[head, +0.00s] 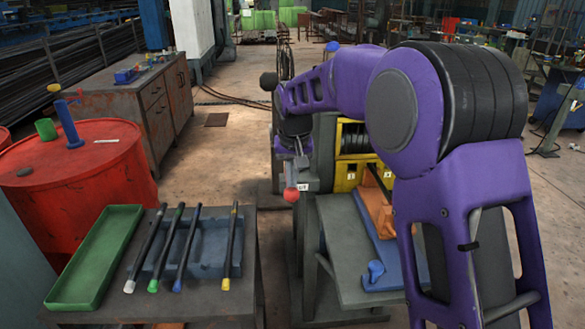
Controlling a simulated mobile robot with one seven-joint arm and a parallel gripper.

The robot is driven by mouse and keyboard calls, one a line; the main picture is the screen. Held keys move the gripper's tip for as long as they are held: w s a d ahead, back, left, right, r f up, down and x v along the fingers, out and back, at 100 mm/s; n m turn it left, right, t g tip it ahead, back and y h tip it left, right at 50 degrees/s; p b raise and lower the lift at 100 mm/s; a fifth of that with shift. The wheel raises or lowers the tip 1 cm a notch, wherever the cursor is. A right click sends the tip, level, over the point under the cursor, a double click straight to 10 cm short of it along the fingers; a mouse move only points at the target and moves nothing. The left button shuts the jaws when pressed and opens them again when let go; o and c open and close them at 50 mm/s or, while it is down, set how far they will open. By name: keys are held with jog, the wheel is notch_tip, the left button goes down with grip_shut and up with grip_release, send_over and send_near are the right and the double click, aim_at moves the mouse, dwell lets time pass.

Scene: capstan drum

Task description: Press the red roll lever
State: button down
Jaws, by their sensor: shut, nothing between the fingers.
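The red round knob (291,194) of the lever shows in the head view, left of the machine with the yellow front (352,172). My gripper (296,166) points down just above this knob, in front of the grey machine body. It is shut and empty. The fingertips are small in the picture, and I cannot tell whether they touch the knob. Most of the lever's shaft is hidden or too small to make out. My purple arm covers part of the machine on the right.
A dark knob (268,81) and a blue knob (332,46) stand higher up near my arm. A table at front left holds a green tray (66,295), a blue tray (212,268) and several dark rods. A red drum (75,185) stands left.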

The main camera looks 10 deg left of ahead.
aim_at(293, 201)
jog(key=shift+f, duration=0.1)
jog(key=f, duration=0.1)
jog(key=s+f+b, duration=0.1)
jog(key=f, duration=0.1)
jog(key=s+f+b, duration=0.1)
jog(key=f, duration=0.1)
jog(key=shift+d+f, duration=0.2)
jog(key=shift+d, duration=0.1)
jog(key=shift+f, duration=0.1)
jog(key=p+v, duration=0.1)
jog(key=v, duration=0.1)
jog(key=p+v, duration=0.2)
jog(key=v, duration=0.1)
jog(key=shift+w+r, duration=0.2)
jog(key=shift+r, duration=0.25)
jog(key=s+d+r, duration=0.1)
jog(key=s+r, duration=0.3)
jog(key=r, duration=0.3)
jog(key=shift+s+r+p, duration=0.25)
jog(key=shift+r+p, duration=0.05)
jog(key=shift+r, duration=0.05)
jog(key=shift+d, duration=0.15)
